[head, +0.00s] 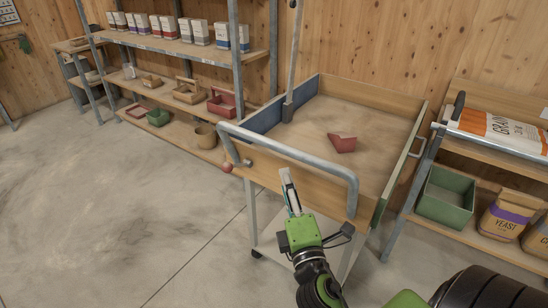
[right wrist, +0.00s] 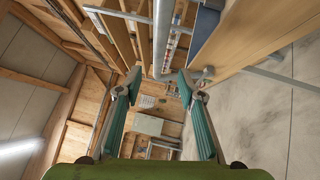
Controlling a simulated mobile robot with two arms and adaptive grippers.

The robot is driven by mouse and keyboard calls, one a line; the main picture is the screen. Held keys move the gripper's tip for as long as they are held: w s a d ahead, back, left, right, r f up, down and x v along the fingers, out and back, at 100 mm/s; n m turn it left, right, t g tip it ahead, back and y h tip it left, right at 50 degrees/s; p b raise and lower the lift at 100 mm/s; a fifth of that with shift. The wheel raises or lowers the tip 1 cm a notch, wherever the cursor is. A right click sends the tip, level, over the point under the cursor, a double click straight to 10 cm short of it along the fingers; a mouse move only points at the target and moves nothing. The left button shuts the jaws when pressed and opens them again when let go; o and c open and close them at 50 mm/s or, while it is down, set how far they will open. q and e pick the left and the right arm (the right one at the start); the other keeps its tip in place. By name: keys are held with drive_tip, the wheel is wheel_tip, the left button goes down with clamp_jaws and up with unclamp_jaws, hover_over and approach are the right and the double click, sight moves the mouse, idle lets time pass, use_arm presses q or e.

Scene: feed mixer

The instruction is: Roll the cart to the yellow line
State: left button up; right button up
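The cart has a wooden tray (head: 385,112) on a pale frame, with a lower shelf and a small dark wheel (head: 256,254) showing. Its grey bent-tube handle (head: 290,149) runs along the near side. My right gripper (head: 287,175) is just below the handle bar, in front of the tray's near panel. In the right wrist view its two fingers (right wrist: 160,76) are apart with nothing held. A grey bar (right wrist: 163,35) shows ahead of them. I cannot tell whether the fingers touch the cart. No yellow line is in view. My left gripper is out of view.
A red scoop (head: 342,143) lies in the tray. Shelving (head: 180,47) stands behind left; a low rack (head: 470,150) with a green bin (head: 446,197) stands close right. The concrete floor (head: 120,215) at left is clear.

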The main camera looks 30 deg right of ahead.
sight(278, 151)
drive_tip(key=p+x, duration=0.3)
drive_tip(key=x, duration=1)
drive_tip(key=shift+p, duration=0.35)
drive_tip(key=shift+w+d, duration=0.25)
drive_tip(key=shift+w, duration=0.25)
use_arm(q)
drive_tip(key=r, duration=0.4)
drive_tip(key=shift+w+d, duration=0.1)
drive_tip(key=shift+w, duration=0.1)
use_arm(e)
clamp_jaws()
